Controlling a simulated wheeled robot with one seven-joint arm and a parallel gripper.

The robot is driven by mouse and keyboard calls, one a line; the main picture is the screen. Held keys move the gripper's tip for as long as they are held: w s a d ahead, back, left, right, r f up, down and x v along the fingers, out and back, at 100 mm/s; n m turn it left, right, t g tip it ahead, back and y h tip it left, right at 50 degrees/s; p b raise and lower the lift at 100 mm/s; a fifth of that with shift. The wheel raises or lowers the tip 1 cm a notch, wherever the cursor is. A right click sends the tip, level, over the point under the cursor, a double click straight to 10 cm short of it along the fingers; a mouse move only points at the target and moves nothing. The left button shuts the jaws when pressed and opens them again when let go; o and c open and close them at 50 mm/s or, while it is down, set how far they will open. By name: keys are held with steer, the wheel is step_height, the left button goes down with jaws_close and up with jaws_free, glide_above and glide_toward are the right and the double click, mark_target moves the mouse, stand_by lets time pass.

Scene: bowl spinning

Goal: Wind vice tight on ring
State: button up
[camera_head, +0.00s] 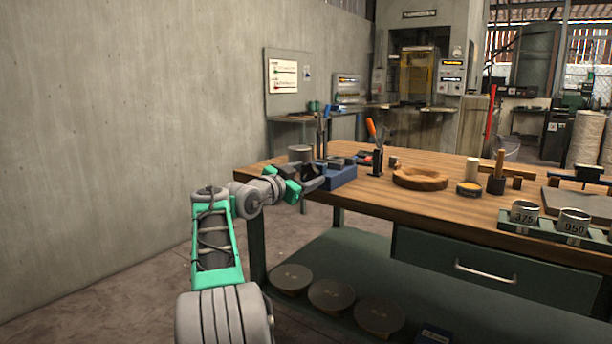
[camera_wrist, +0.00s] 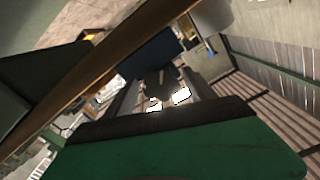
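A blue vice (camera_head: 340,176) is at the left end of the wooden workbench. A grey metal ring (camera_head: 300,153) shows at its upper left, in front of dark upright parts; I cannot tell how firmly it is held. My gripper (camera_head: 314,178) is at the vice's left side, near the bench edge. The vice's handle cannot be made out behind it. In the wrist view, a dark blue block, likely the vice (camera_wrist: 152,52), lies just beyond my gripper's fingers (camera_wrist: 165,98). Two bright patches show between them. Whether they close on anything is unclear.
Round discs (camera_head: 331,294) lie on the lower shelf. Floor left of the bench is clear.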

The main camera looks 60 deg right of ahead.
steer(key=shift+o, duration=0.4)
steer(key=shift+a, duration=0.15)
steer(key=w+a+p, duration=0.1)
steer(key=a, duration=0.6)
steer(key=shift+a, duration=0.25)
steer(key=shift+w, duration=0.1)
